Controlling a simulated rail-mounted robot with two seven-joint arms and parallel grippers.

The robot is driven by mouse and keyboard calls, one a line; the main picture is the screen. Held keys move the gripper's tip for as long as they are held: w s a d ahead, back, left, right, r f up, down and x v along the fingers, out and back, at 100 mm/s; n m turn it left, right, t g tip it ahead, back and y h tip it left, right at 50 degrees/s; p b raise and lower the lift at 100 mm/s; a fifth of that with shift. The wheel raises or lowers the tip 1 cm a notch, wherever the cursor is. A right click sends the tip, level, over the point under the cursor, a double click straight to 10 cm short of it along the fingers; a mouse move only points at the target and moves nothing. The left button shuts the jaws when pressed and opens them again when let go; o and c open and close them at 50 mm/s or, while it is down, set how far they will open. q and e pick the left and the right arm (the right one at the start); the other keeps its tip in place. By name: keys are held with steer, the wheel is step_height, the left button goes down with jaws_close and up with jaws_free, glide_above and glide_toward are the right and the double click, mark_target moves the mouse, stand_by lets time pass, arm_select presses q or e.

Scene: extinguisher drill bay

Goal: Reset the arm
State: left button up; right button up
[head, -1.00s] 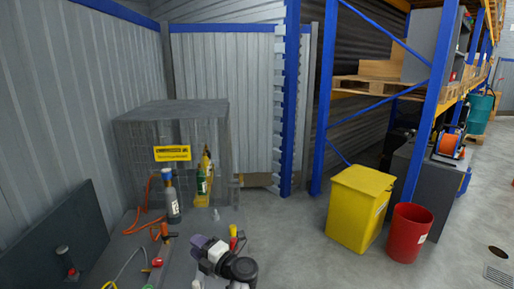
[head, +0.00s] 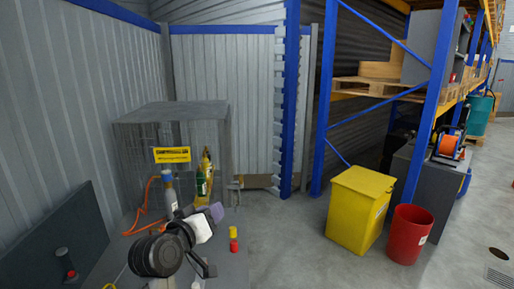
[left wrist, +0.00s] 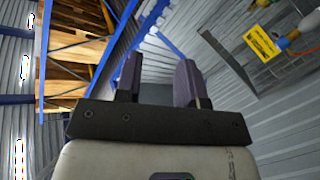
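My left gripper (head: 217,212) is above the grey bench (head: 232,264) in the head view, its dark purple fingers pointing right and away from me. In the left wrist view the two fingers (left wrist: 159,78) stand apart with nothing between them, so it is open and empty. My left arm's dark round joints cover much of the bench top. My right gripper is not in view.
A wire cage (head: 135,150) with a yellow sign (head: 172,155) stands behind the bench. A yellow bin (head: 355,212) and red bin (head: 408,235) stand right.

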arm_select(q)
steer(key=s+a+f+g+y, duration=0.2)
steer(key=s+a+f+y, duration=0.15)
steer(key=s+f, duration=0.6)
steer(key=s+a+f+g+y, duration=0.2)
steer(key=s+a+f, duration=0.3)
steer(key=s+f, duration=0.5)
steer(key=s+a+f+m+g+y, duration=0.1)
steer(key=s+f+g, duration=0.3)
steer(key=s+f, duration=0.85)
steer(key=s+a+f+m+g, duration=0.1)
steer(key=s+f+g, duration=0.3)
steer(key=s+f, duration=0.8)
steer(key=w+r+p+v, duration=0.1)
steer(key=w+p+v, duration=0.2)
steer(key=p+v, duration=1.3)
steer(key=w+d+r+p+v, duration=0.1)
steer(key=w+p+v, duration=0.3)
steer(key=p+v, duration=1.3)
steer(key=v, duration=0.3)
steer(key=shift+w, duration=0.2)
